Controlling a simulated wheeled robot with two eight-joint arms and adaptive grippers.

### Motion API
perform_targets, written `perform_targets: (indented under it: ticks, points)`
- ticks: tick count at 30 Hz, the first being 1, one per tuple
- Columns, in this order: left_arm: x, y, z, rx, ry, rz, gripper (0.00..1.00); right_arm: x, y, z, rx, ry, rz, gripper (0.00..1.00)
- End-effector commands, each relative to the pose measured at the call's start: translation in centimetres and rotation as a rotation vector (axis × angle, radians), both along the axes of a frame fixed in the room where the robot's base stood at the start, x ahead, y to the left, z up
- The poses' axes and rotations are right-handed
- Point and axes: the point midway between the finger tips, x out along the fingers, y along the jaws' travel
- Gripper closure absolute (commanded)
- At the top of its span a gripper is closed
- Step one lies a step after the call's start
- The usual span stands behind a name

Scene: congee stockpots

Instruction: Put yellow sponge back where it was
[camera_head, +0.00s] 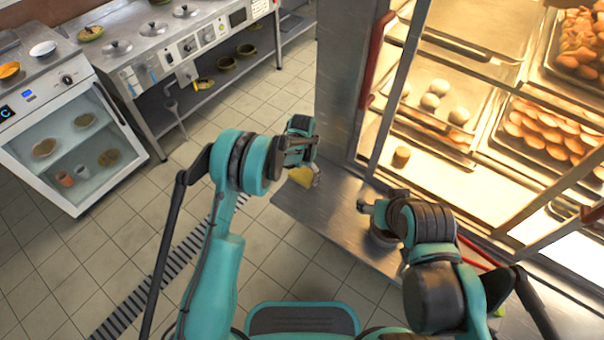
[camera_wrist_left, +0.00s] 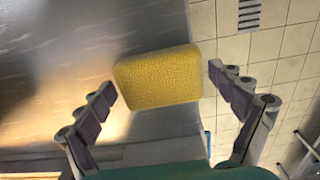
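The yellow sponge (camera_head: 301,176) is at the left end of the steel counter (camera_head: 318,213), just below my left gripper (camera_head: 303,160). In the left wrist view the sponge (camera_wrist_left: 157,78) lies between the two fingertips of my left gripper (camera_wrist_left: 160,84), at the counter's edge beside the floor. A narrow gap shows on each side, so the fingers are open around it and not closed on it. My right gripper (camera_head: 368,207) is low over the counter to the right, and its fingers are mostly hidden by its own wrist.
A lit glass cabinet (camera_head: 398,110) with trays of eggs and buns stands behind the counter, with a red handle (camera_head: 376,62) at its left. Open tiled floor (camera_head: 110,240) lies left of the counter. A glass-fronted appliance (camera_head: 80,150) stands farther left.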

Motion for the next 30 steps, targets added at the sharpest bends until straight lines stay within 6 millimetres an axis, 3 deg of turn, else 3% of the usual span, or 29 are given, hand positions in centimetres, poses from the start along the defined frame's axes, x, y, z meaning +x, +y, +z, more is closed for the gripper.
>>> perform_targets:
  ticks: [13, 24, 30]
  points:
    - [0.0, 0.0, 0.9, 0.0, 0.0, 0.0, 0.0, 0.0, 0.0, 0.7, 0.0, 0.0, 0.0, 0.37]
    - [0.0, 0.0, 8.8, 0.0, 0.0, 0.0, 0.0, 0.0, 0.0, 3.6, 0.0, 0.0, 0.0, 0.37]
    - [0.0, 0.0, 11.6, 0.0, 0.0, 0.0, 0.0, 0.0, 0.0, 4.5, 0.0, 0.0, 0.0, 0.37]
